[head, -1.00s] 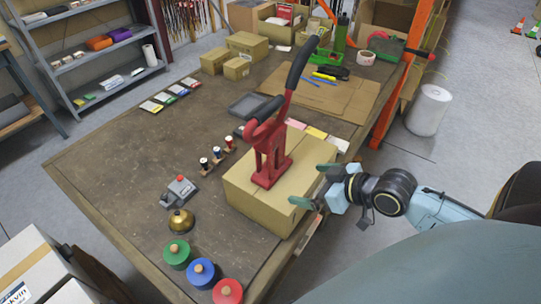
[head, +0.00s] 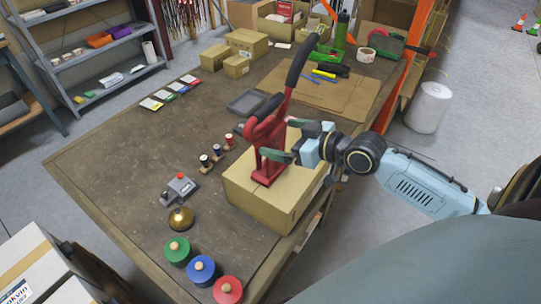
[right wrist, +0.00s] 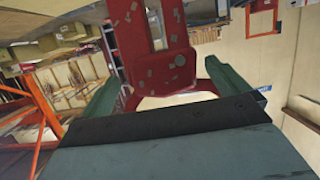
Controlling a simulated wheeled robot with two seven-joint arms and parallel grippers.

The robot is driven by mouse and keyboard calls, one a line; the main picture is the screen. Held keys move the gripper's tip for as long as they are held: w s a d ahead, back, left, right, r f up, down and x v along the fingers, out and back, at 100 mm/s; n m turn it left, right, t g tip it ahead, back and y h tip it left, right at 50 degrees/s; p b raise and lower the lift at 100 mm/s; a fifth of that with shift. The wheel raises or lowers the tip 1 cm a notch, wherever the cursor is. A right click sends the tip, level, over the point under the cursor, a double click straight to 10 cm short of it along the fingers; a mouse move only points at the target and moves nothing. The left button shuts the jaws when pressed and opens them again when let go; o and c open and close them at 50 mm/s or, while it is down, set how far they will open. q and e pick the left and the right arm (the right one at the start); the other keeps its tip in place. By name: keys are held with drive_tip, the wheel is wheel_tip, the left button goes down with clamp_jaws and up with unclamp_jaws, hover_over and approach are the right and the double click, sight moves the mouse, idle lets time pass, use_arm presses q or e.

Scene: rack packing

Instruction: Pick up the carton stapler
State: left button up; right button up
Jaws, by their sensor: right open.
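The red carton stapler (head: 267,140) with black handles stands upright on a closed cardboard box (head: 262,201) at the right edge of the table. My right gripper (head: 283,138) is open, with its green fingers reaching toward the stapler's body from the right. In the right wrist view the stapler's red body (right wrist: 150,45) rises between the two green fingers of the right gripper (right wrist: 165,85). I cannot tell whether the fingers touch it. My left gripper is not in view.
Green, blue and red round pieces (head: 201,270) and a brass bell (head: 180,219) are at the table's near end. A grey device with a red button (head: 178,188) is left of the box. Small cartons (head: 247,43) stand at the back. The left part of the tabletop (head: 120,150) is clear.

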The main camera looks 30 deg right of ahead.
drive_tip(key=shift+f+x, duration=0.15)
drive_tip(key=shift+x, duration=1.4)
drive_tip(key=shift+f+x, duration=0.1)
drive_tip(key=shift+x, duration=1.4)
drive_tip(key=shift+s+a, duration=0.1)
drive_tip(key=c, duration=1.9)
drive_tip(key=shift+r, duration=0.35)
drive_tip(key=shift+c, duration=0.3)
